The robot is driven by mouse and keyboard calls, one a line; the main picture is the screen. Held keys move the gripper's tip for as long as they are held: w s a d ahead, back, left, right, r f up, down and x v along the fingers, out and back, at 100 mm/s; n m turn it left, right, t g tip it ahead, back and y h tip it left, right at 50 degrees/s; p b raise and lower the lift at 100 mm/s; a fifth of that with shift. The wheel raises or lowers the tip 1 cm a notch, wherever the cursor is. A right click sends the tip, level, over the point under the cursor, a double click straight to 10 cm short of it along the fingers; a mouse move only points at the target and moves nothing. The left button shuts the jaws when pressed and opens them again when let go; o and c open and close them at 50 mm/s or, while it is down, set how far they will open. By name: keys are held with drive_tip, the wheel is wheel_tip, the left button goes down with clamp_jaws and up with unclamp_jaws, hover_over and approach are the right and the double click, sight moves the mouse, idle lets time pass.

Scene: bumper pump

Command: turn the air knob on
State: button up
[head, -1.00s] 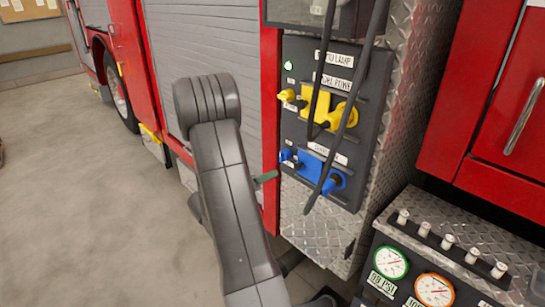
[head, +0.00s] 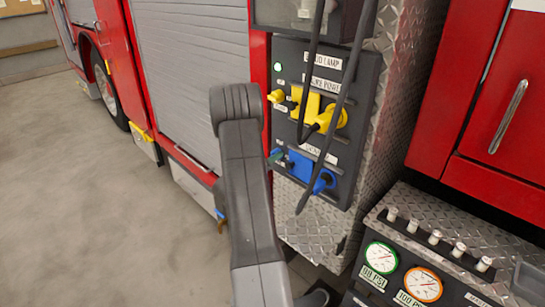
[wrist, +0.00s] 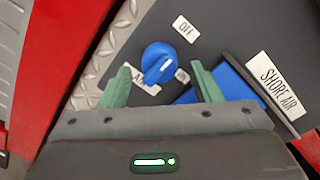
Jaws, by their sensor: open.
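The air knob (wrist: 160,63) is round and blue with a short white mark, on a dark panel in the wrist view. The mark slants toward the upper right, on the side of the OFF label (wrist: 185,29). A small ON label (wrist: 182,75) sits to its lower right, and a partly hidden AIR label (wrist: 147,83) at its lower left. My gripper (wrist: 159,74) is open, its green fingers to the left and right of the knob; I cannot tell whether they touch it. In the head view my gripper (head: 277,156) is at the panel's left edge, mostly hidden behind my arm.
A blue plate (head: 304,167) with a blue fitting (head: 323,181) lies right of the knob, near a SHORE AIR label (wrist: 278,83). A yellow plate with a yellow plug (head: 333,118) sits above. Black cables (head: 335,110) hang across the panel. A gauge box (head: 375,215) stands lower right.

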drive_tip(key=shift+w+d, duration=0.35)
drive_tip(key=shift+w, duration=0.05)
drive_tip(key=c, duration=1)
